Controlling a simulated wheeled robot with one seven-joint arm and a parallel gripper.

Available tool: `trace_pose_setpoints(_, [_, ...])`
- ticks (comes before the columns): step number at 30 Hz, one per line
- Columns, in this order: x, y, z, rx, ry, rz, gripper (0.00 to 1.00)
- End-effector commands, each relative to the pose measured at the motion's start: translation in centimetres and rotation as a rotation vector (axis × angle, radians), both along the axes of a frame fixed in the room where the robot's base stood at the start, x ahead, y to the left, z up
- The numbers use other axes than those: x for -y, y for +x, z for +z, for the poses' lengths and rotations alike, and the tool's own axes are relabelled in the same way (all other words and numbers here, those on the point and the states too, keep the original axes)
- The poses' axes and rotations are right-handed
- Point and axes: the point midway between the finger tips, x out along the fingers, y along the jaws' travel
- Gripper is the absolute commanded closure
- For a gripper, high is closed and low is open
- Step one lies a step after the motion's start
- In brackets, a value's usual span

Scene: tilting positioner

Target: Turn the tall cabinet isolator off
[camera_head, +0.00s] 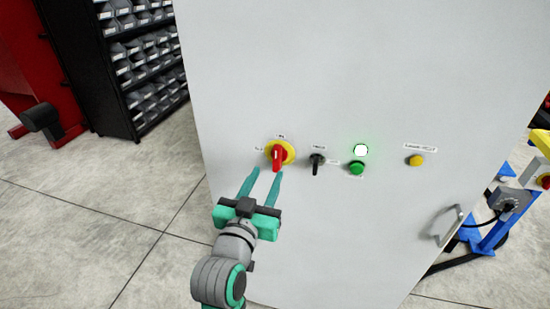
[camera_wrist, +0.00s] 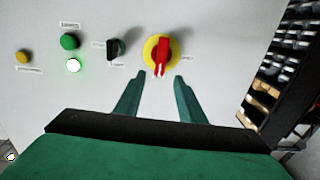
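The tall cabinet (camera_head: 350,80) is a light grey upright panel. Its isolator is a red handle (camera_head: 277,156) on a yellow round plate (camera_head: 289,150), at the left of the row of controls. In the head view the handle stands near vertical. The red handle also shows in the wrist view (camera_wrist: 161,55), above the fingertips. My gripper (camera_head: 266,173) is open and empty, just below the isolator. In the wrist view my gripper's two fingers (camera_wrist: 160,77) stand apart, with the handle lined up with the gap. I cannot tell their distance from the panel.
Right of the isolator are a black selector switch (camera_head: 317,162), a green button (camera_head: 357,168), a glowing lamp (camera_head: 361,150) and a yellow button (camera_head: 416,160). A door handle (camera_head: 447,226) sticks out lower right. A bin rack (camera_head: 140,60) stands behind left.

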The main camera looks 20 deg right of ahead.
Motion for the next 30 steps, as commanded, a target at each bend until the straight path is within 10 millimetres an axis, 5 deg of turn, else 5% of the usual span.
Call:
trace_pose_setpoints(12, [3.9, 5.8, 0.0, -0.001, -0.001, 0.0, 0.64])
trace_pose_setpoints(27, [4.8, 7.1, 0.0, 0.001, -0.001, 0.001, 0.64])
trace_pose_setpoints(30, [4.8, 7.1, 0.0, 0.001, -0.001, 0.001, 0.83])
